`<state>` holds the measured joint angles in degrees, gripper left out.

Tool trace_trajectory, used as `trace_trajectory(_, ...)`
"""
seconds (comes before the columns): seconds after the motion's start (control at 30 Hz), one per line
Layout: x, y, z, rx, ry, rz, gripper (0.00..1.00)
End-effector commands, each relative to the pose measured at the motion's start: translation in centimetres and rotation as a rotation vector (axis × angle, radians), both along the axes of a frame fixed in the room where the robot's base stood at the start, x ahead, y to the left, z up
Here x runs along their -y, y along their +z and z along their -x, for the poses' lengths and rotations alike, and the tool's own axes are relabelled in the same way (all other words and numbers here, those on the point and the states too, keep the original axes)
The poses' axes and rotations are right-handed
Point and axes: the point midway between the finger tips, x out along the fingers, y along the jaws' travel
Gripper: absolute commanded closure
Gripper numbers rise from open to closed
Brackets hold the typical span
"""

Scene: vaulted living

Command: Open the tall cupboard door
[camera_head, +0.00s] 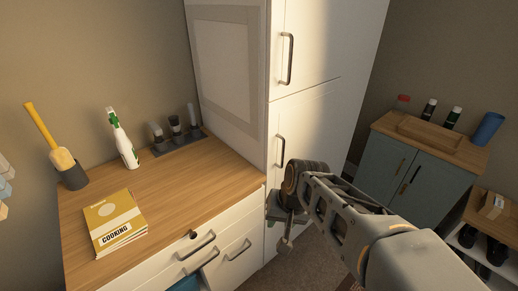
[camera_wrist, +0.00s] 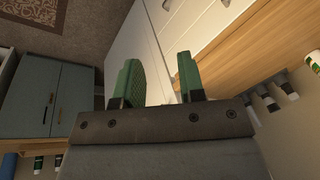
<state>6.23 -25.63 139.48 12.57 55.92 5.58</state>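The tall cupboard (camera_head: 308,115) is white and stands behind the right end of the wooden counter. Its upper door (camera_head: 310,40) has a dark upright bar handle (camera_head: 287,60). A lower door has a similar handle (camera_head: 280,149). Both doors look shut. My gripper (camera_head: 284,222) is in front of the lower part of the cupboard, below the lower handle. In the wrist view my gripper (camera_wrist: 160,80) has its two green fingers apart, with nothing held. The white cupboard front (camera_wrist: 140,42) shows beyond them. I cannot tell whether a finger touches it.
The wooden counter (camera_head: 185,188) holds a cooking book (camera_head: 113,224), a spray bottle (camera_head: 122,140), a utensil pot (camera_head: 72,175) and a rack of small jars. Drawers with bar handles lie below. A blue-grey cabinet (camera_head: 400,170) stands at the right. Some floor is clear between.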

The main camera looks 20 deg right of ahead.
Motion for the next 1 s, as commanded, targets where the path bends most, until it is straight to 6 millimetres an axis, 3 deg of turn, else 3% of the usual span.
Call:
trace_trajectory(0.17,0.7,-1.6,-4.7,-0.244,-0.524,-0.481,0.64)
trace_trajectory(0.27,2.5,-1.6,-8.4,-0.353,-0.797,-0.784,0.64)
trace_trajectory(0.4,7.2,-1.5,-13.2,-0.458,-1.095,-1.192,0.64)
trace_trajectory(0.5,11.4,-1.5,-15.5,-0.494,-1.239,-1.444,0.64)
trace_trajectory(0.6,15.4,-1.6,-16.8,-0.505,-1.328,-1.646,0.64)
trace_trajectory(0.73,18.9,-1.8,-17.5,-0.502,-1.384,-1.812,0.64)
trace_trajectory(0.87,19.8,-1.8,-18.3,-0.502,-1.402,-1.881,0.64)
trace_trajectory(1.0,18.6,-1.7,-20.1,-0.501,-1.402,-1.889,0.64)
